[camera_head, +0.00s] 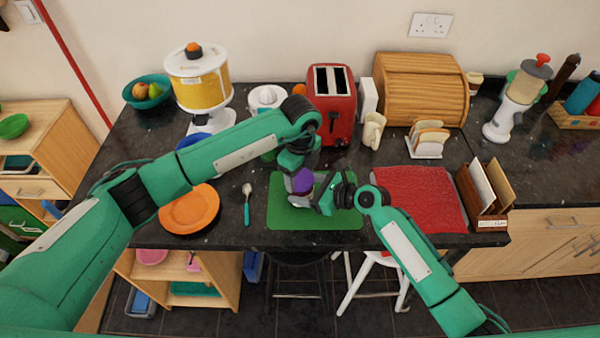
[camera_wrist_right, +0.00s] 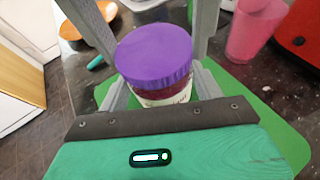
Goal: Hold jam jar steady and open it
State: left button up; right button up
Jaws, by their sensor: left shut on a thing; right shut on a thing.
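The jam jar stands upright on a green mat (camera_head: 340,215); its purple lid (camera_head: 302,182) is partly covered by my arms. In the right wrist view, the purple lid (camera_wrist_right: 153,52) sits on the jar, and the dark red jar body (camera_wrist_right: 165,95) with a pale label shows below it. My left gripper (camera_head: 299,172) reaches down from above, with its grey fingers on both sides of the lid. My right gripper (camera_head: 312,200) comes in from the right side, with its fingers closed around the jar body. Whether the lid is loose cannot be told.
An orange plate (camera_head: 189,208) and a teal-handled spoon (camera_head: 246,205) lie left of the mat. A red cloth (camera_head: 420,195) and a letter rack (camera_head: 485,200) are to the right. A red toaster (camera_head: 332,105) stands behind. A pink cup (camera_wrist_right: 257,30) stands near the jar.

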aim_at(300, 177)
pick_arm(q)
jog(key=n, duration=0.3)
pick_arm(e)
jog(key=shift+f, duration=0.1)
pick_arm(q)
jog(key=shift+r, duration=0.15)
dwell(0.4)
jog(key=shift+r, duration=1)
jog(key=shift+r, duration=2)
pick_arm(e)
jog(key=o, duration=2)
jog(key=shift+c, duration=0.2)
